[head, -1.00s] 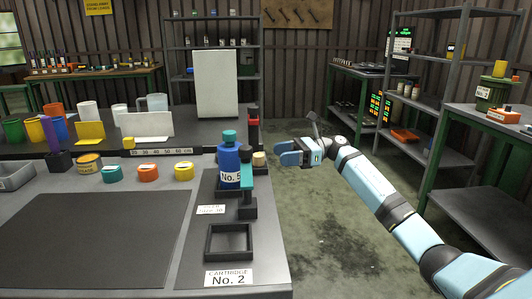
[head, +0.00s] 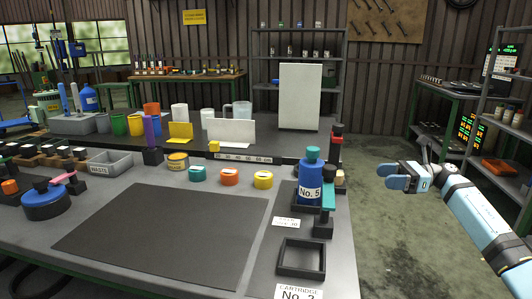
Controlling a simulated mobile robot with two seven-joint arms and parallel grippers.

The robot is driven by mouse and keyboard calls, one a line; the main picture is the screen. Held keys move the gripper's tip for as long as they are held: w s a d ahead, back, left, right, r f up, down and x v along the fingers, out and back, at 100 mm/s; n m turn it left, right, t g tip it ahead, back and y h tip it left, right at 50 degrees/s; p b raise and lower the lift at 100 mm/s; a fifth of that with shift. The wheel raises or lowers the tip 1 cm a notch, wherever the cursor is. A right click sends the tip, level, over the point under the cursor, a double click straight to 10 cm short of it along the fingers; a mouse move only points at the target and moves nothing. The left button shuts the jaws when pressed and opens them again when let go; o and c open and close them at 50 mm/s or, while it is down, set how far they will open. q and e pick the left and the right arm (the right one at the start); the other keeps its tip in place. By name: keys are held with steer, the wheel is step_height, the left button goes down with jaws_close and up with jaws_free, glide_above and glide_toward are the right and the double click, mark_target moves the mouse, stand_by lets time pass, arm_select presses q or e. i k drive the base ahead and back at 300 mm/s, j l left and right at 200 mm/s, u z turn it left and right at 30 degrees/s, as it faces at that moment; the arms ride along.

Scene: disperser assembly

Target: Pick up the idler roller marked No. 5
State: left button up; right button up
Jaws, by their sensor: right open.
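A blue bottle (head: 309,184) with a teal cap stands upright near the right edge of the workbench, with a white "No. 5" label on its front. I cannot make out an idler roller in this view. My right gripper (head: 392,177) is open and empty, out over the floor to the right of the bench, well apart from the bottle. My left gripper is not in view.
An empty black square frame (head: 301,258) lies in front of the bottle, beside a "CARTRIDGE No. 2" label (head: 299,292). A dark mat (head: 165,235) covers much of the bench (head: 340,262). Teal, orange and yellow jars (head: 230,177) line its back. Shelves (head: 495,125) stand at the right.

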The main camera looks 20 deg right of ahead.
mark_target(310, 177)
steer(key=k+l, duration=0.1)
steer(key=l, duration=0.35)
steer(key=k+l, duration=0.15)
steer(key=l, duration=0.35)
steer(key=k+l, duration=0.1)
steer(key=l, duration=0.35)
